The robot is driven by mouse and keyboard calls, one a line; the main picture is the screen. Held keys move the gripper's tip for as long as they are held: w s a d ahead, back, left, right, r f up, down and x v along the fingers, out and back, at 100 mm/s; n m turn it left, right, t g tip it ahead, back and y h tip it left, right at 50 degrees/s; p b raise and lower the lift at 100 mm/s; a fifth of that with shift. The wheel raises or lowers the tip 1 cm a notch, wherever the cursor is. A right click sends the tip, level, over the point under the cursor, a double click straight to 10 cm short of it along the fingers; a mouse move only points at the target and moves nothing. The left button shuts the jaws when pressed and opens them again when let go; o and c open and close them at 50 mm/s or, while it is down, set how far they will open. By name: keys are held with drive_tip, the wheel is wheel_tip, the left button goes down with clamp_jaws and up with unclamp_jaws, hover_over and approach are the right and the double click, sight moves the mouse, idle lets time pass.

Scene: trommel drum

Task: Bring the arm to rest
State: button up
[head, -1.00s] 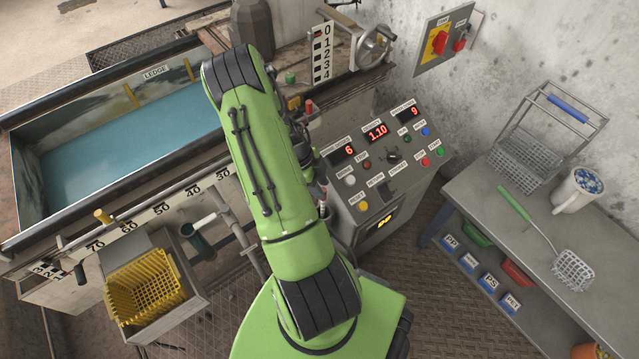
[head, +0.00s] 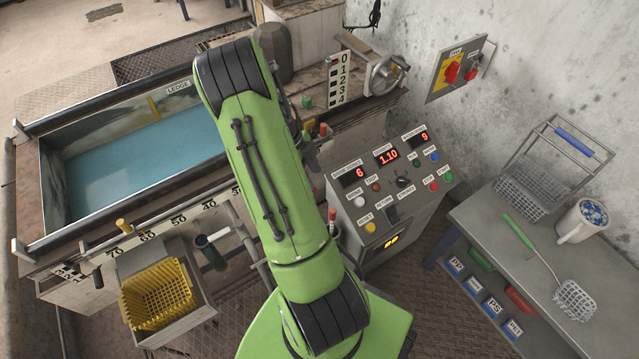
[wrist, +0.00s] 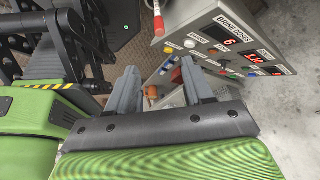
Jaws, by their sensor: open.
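My green arm rises through the middle of the head view, folded near the left side of the control panel (head: 388,185). My gripper is hidden behind the arm there. In the wrist view my gripper (wrist: 162,80) is open, its two grey fingers apart with nothing held between them. The control panel (wrist: 205,50) stands just beyond and to the right of the fingers, apart from them as far as I can tell. A red-tipped post (wrist: 158,22) shows past the fingertips.
A water tank (head: 130,150) lies left of the arm, with a yellow basket (head: 158,292) in front. A handwheel (head: 386,74) and a number scale (head: 338,82) stand behind. A grey bench (head: 520,255) with a mug (head: 583,220), skimmer (head: 573,298) and wire basket (head: 525,190) is right.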

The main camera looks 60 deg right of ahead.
drive_tip(key=shift+w+r, duration=0.25)
drive_tip(key=shift+r, duration=0.25)
